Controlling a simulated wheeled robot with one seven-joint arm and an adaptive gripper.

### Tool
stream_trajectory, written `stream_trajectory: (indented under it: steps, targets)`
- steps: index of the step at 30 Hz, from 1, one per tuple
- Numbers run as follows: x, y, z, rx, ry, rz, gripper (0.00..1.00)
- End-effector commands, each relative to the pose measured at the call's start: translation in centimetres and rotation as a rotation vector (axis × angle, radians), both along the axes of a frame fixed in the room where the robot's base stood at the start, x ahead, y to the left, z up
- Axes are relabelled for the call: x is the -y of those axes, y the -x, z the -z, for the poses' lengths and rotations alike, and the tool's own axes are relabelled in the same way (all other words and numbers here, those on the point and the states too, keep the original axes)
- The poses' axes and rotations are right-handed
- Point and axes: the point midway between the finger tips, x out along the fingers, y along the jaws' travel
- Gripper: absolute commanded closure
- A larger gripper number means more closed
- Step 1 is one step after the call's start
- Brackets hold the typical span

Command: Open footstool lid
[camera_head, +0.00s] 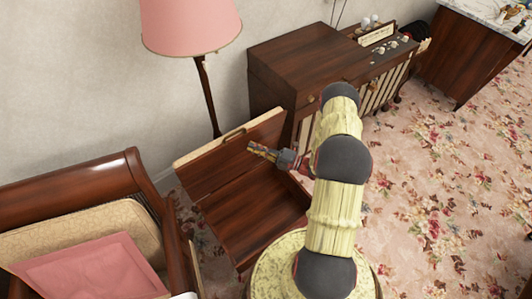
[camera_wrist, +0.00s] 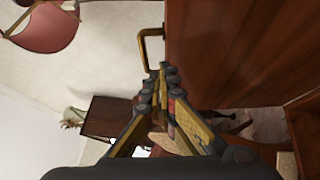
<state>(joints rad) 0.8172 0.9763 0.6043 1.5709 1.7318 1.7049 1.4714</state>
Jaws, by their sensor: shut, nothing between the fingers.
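The footstool (camera_head: 196,217) is a dark wooden box beside the armchair. Its lid (camera_head: 215,165) stands raised and tilted back toward the wall, with its wooden underside facing me and a cream edge along the top. The box interior (camera_head: 255,215) is visible and looks empty. In the wrist view the lid (camera_wrist: 225,55) is a broad reddish-brown panel with a brass handle (camera_wrist: 144,48) at its edge. My gripper (camera_head: 251,147) is shut and empty in front of the lid's underside; its fingertips also show in the wrist view (camera_wrist: 167,72), close to the handle. Contact with the lid is unclear.
A wooden armchair with a pink cushion (camera_head: 95,272) stands at left. A pink floor lamp (camera_head: 190,25) is behind the footstool. A dark wooden cabinet (camera_head: 305,60) stands close on the right. Floral carpet (camera_head: 440,190) lies open at right.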

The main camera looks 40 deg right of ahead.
Motion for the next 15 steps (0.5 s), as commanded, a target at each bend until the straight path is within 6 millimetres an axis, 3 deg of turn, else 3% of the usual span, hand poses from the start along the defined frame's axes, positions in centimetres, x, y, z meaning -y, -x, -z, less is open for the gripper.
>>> stream_trajectory:
  steps: [6,15]
  targets:
    - [0.4,-2.9,-0.3,0.0,0.002,-0.001,1.0]
    - [0.7,-4.0,-0.6,-0.001,0.0,0.0,1.0]
